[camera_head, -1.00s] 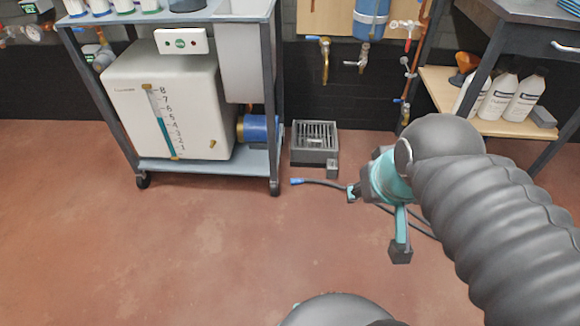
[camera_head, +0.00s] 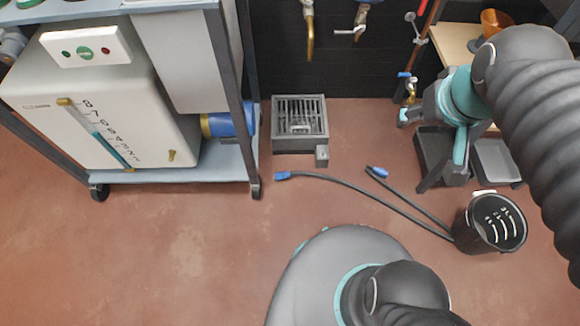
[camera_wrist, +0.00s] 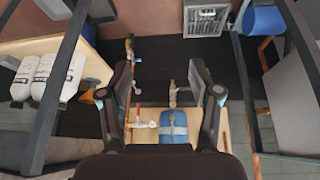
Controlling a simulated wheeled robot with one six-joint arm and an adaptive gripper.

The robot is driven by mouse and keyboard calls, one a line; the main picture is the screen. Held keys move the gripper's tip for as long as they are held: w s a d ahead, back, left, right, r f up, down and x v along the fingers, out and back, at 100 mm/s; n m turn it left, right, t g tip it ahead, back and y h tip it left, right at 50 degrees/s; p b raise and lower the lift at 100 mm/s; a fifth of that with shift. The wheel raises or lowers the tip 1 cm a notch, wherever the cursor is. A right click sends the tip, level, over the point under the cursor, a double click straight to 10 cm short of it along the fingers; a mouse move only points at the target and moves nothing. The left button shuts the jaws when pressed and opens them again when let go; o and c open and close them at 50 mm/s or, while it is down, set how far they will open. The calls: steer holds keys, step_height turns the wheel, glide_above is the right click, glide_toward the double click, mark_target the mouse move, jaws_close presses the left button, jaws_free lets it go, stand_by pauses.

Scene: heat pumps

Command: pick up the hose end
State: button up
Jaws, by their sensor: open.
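Two black hoses with blue ends lie on the red floor in the head view. One hose end (camera_head: 283,176) lies in front of the floor drain, and the other hose end (camera_head: 377,172) lies to its right. Both hoses run to a black bucket (camera_head: 462,228) at the lower right. My gripper (camera_head: 413,152) is to the right of both ends and appears raised above the floor. Its fingers are spread and empty, also in the wrist view (camera_wrist: 165,98). No hose end shows in the wrist view.
A wheeled cart (camera_head: 205,172) with a white tank stands at the left. A grey grated drain box (camera_head: 300,138) sits by the back wall, under brass taps (camera_head: 310,40). A shelf (camera_wrist: 92,50) with white bottles shows in the wrist view. The floor at the front left is clear.

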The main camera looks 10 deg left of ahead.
steer(key=w+a+f+n+g+b, duration=0.1)
steer(key=w+a+f+n, duration=0.35)
steer(key=w, duration=0.25)
steer(key=w+a+f+n+g, duration=0.1)
steer(key=w+a+f+n, duration=0.3)
steer(key=w, duration=0.3)
steer(key=n+g+b, duration=0.3)
steer(key=n, duration=1)
glide_above(283, 174)
steer(key=f, duration=5.2)
steer(key=shift+w+d, duration=0.1)
steer(key=shift+w, duration=0.15)
steer(key=shift+m, duration=0.25)
steer(key=shift+s+a+f+b, duration=0.1)
steer(key=shift+f+b, duration=0.05)
steer(key=shift+f, duration=1.3)
steer(key=shift+s+a+f+b, duration=0.1)
steer(key=shift+f+b, duration=0.05)
steer(key=shift+f, duration=1.3)
jaws_close()
